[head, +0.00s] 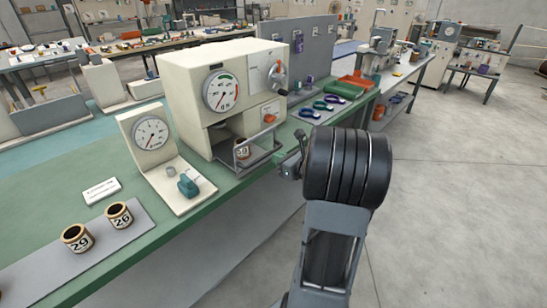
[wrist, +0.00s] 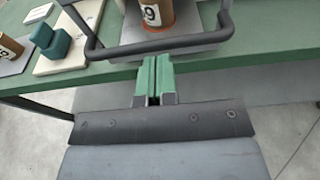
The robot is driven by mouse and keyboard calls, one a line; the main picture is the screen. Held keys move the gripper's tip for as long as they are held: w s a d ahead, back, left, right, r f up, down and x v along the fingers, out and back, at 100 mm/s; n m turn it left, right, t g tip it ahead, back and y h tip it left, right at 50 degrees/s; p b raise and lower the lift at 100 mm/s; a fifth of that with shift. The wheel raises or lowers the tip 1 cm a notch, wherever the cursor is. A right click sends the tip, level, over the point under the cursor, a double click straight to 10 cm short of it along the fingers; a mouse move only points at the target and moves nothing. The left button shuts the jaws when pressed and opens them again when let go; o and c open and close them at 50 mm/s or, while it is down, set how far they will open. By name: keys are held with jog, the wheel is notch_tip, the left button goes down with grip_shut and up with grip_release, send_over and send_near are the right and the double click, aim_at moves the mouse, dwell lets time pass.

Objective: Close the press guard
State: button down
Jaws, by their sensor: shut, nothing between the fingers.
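The cream press (head: 222,92) stands on the green bench with a round gauge and a dial on its front. Its guard (head: 250,158), a dark bar frame, sticks out low in front of the opening, which is uncovered. In the wrist view the guard's front bar (wrist: 160,46) crosses just beyond my fingertips. A brown cylinder (wrist: 152,14) with a partly hidden number label stands behind the bar; it also shows in the head view (head: 243,151). My gripper (wrist: 153,62) is shut and empty, with green fingers pointing at the bar. I cannot tell whether they touch it.
Left of the press are a gauge stand (head: 151,133) with a teal block (head: 188,186) and two numbered cylinders on a grey strip. Blue rings (head: 324,105) and trays (head: 345,90) lie to the right. The floor before the bench is clear.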

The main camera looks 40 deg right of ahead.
aim_at(242, 138)
jog(key=shift+x, duration=1.25)
jog(key=shift+w+a, duration=0.15)
jog(key=shift+w, duration=0.45)
jog(key=r+b+x, duration=0.1)
jog(key=x, duration=0.3)
jog(key=b+x, duration=0.1)
jog(key=x, duration=0.4)
jog(key=r+b+x, duration=0.1)
jog(key=x, duration=0.3)
jog(key=shift+w+r, duration=0.25)
jog(key=shift+w, duration=0.7)
jog(key=shift+r, duration=0.2)
jog(key=shift+w+a+r, duration=0.1)
jog(key=shift+a, duration=0.05)
